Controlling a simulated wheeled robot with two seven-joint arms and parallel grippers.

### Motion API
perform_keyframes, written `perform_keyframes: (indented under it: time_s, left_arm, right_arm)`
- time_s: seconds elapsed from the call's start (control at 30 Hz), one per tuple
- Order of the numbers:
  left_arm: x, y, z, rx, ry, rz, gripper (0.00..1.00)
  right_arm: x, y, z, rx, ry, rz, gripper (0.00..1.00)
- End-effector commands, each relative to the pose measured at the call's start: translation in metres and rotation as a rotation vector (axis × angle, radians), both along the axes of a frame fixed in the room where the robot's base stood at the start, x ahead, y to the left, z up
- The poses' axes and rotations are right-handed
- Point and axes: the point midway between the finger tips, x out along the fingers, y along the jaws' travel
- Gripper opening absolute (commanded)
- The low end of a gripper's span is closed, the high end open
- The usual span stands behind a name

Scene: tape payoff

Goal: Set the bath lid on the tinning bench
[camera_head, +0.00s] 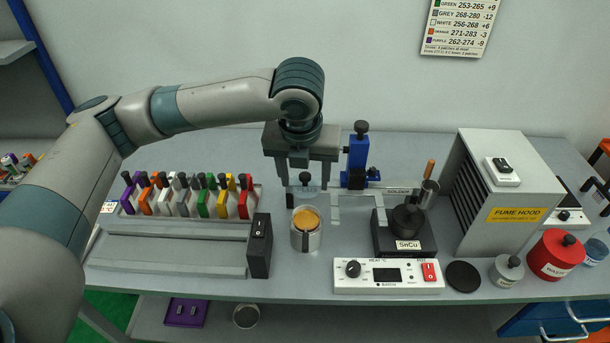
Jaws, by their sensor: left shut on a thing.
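My right gripper is not in view.
A metal cup with orange contents (306,236) stands in front of my left gripper. A blue post (357,160) stands behind. A white controller (390,276), a flat black disc (463,276) and a fume hood (510,195) are near the bath. Coloured holders fill the left.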

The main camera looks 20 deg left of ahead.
Motion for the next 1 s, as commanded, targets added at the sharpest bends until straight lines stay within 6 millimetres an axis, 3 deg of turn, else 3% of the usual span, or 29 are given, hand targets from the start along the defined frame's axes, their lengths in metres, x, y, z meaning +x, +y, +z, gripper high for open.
perform_keyframes:
  time_s: [0.37,1.0]
  left_arm:
    - [-0.018,0.007,-0.015,0.003,0.000,0.506,0.33]
    - [-0.060,0.024,-0.043,0.004,0.003,1.709,0.33]
  right_arm:
    - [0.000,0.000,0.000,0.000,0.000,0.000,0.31]
    - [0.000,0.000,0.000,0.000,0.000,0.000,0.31]
